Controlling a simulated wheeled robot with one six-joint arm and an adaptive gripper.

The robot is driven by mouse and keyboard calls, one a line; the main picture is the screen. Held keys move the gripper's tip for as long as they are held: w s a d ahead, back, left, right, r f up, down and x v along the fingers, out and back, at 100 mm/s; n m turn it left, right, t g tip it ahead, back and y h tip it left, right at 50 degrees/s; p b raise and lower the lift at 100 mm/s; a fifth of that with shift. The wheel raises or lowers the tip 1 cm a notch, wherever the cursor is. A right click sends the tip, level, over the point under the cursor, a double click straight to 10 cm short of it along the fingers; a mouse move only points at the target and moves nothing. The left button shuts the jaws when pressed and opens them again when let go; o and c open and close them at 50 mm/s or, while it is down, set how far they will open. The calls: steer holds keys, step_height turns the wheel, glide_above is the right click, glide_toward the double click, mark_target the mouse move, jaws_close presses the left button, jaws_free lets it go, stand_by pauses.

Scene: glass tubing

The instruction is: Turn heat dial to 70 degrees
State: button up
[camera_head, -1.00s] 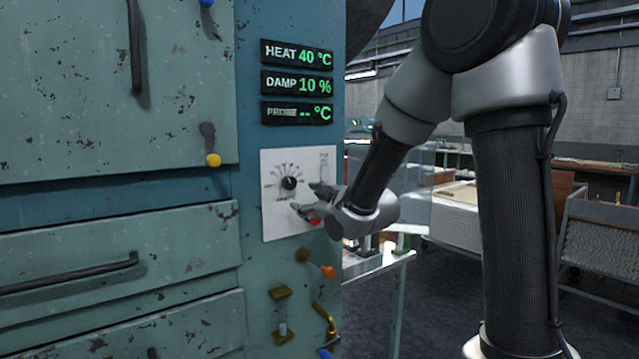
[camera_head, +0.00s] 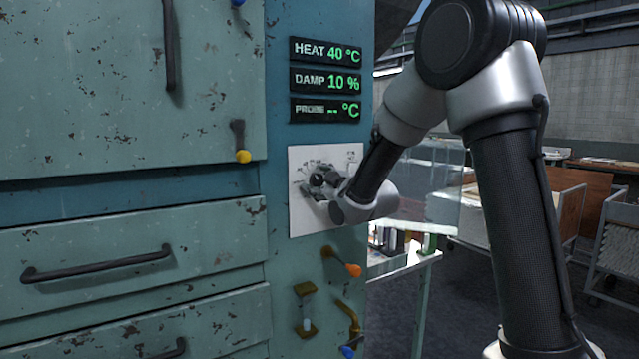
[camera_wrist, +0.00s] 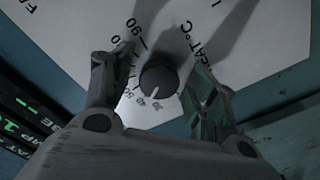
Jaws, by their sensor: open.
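The heat dial is a round black knob (camera_wrist: 159,79) with a pale pointer line, set on a white panel (camera_head: 297,221) with printed numbers around it. In the head view the knob (camera_head: 317,180) is partly covered by my gripper (camera_head: 325,186). In the wrist view my gripper (camera_wrist: 155,88) is open, with one finger on each side of the knob; I cannot tell whether either finger touches it. The heat display (camera_head: 326,53) reads 40 °C.
The damp display (camera_head: 326,80) reads 10 % and the probe display (camera_head: 326,109) shows dashes. An orange-tipped lever (camera_head: 347,267) sticks out below the panel. A drawer handle (camera_head: 95,264) protrudes at left. A table (camera_head: 405,265) with small items stands at right.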

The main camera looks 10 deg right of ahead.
steer(key=c, duration=1)
steer(key=shift+c, duration=0.2)
steer(key=shift+m, duration=0.3)
steer(key=m, duration=0.3)
steer(key=shift+m, duration=0.3)
steer(key=m, duration=0.3)
steer(key=shift+m, duration=0.3)
steer(key=m, duration=0.6)
steer(key=shift+s+a+m, duration=0.1)
steer(key=shift+m, duration=0.3)
steer(key=o, duration=1)
